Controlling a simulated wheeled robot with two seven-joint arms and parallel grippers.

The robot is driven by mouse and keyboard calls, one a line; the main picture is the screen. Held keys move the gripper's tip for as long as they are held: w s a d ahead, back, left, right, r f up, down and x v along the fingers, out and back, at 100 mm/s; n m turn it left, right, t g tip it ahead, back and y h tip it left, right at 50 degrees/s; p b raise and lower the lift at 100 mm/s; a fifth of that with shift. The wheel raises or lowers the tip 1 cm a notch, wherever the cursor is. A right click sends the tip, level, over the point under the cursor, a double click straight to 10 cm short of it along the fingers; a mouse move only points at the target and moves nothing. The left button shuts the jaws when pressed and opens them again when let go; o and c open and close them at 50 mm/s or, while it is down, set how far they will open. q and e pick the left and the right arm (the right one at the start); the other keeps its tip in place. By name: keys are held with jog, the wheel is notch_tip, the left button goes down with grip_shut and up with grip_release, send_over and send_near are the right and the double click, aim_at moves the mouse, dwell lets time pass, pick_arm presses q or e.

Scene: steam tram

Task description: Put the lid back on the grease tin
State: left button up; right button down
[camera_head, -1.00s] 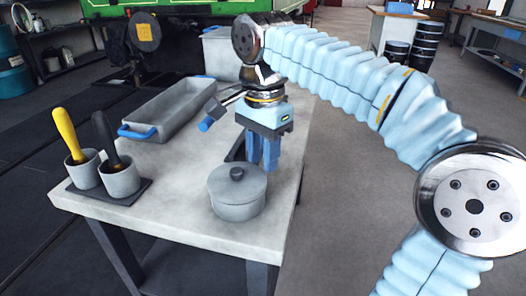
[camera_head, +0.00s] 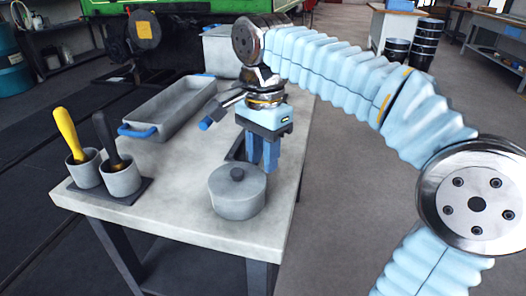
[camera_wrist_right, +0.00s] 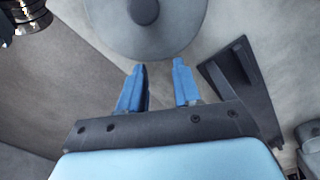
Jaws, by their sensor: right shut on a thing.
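The round grey grease tin (camera_head: 236,204) stands near the table's front right edge. Its grey lid (camera_head: 222,178), with a dark knob, appears to sit on top. The lid also shows at the top of the right wrist view (camera_wrist_right: 185,30). My right gripper (camera_head: 262,168) points down just behind the tin, its fingertips beside the rim. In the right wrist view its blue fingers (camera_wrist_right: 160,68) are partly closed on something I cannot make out. The lid's knob is not between them. My left gripper is not in view.
A dark tray (camera_wrist_right: 245,90) lies beside the right gripper. A long grey bin (camera_head: 165,115) with blue handles stands behind on the table (camera_head: 185,210). Two cups (camera_head: 121,178) with yellow and black handles stand on the left. The table's front middle is clear.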

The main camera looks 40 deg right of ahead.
jog(key=shift+c, duration=1.1)
grip_release()
jog(key=shift+r, duration=0.1)
notch_tip(320, 180, up, 7)
jog(key=p, duration=0.2)
